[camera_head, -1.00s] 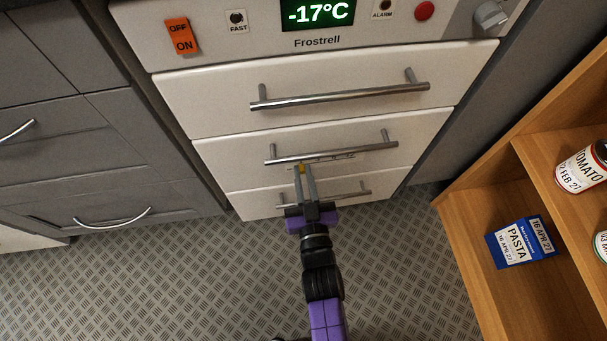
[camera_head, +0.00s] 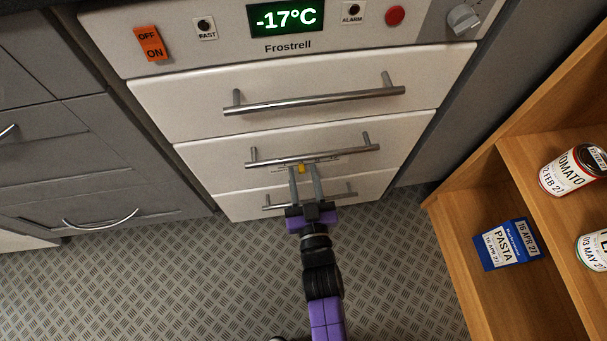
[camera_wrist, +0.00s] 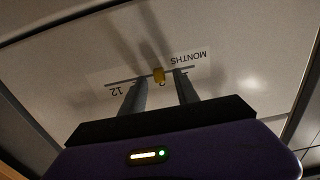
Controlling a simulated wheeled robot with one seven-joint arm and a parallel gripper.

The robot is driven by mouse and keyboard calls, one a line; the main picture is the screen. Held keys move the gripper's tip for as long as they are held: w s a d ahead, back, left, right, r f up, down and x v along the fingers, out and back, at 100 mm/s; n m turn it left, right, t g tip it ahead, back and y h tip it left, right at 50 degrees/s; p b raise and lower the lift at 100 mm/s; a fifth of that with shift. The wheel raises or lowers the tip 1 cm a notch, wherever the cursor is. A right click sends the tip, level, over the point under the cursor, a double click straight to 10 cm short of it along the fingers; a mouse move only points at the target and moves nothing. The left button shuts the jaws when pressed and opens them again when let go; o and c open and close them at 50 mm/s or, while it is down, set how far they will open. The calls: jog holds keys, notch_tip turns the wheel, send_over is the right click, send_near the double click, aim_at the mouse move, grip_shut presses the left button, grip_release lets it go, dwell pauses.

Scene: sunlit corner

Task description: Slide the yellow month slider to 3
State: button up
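The yellow month slider (camera_head: 302,169) sits on a scale strip on the middle freezer drawer, just under its handle. In the wrist view the yellow slider (camera_wrist: 158,76) is near the middle of its slot. The printed label (camera_wrist: 190,58) appears upside down, with MONTHS at right and 12 at left. A digit just below the slider is partly hidden and unclear. My gripper (camera_head: 304,172) is open in front of the drawer. In the wrist view its fingers (camera_wrist: 160,82) stand one on each side of the slider, with gaps between; whether they touch the drawer is unclear.
The middle drawer's bar handle (camera_head: 312,156) runs just above the fingers; the lower handle (camera_head: 335,195) is near them. A wooden shelf (camera_head: 470,255) with a pasta box (camera_head: 508,245) and cans stands at right. Grey cabinets (camera_head: 90,150) are at left. The patterned floor is clear.

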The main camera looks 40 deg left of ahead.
jog(key=p+v, duration=0.3)
jog(key=v, duration=0.4)
jog(key=shift+s+d, duration=0.25)
jog(key=shift+s, duration=0.05)
dwell(0.5)
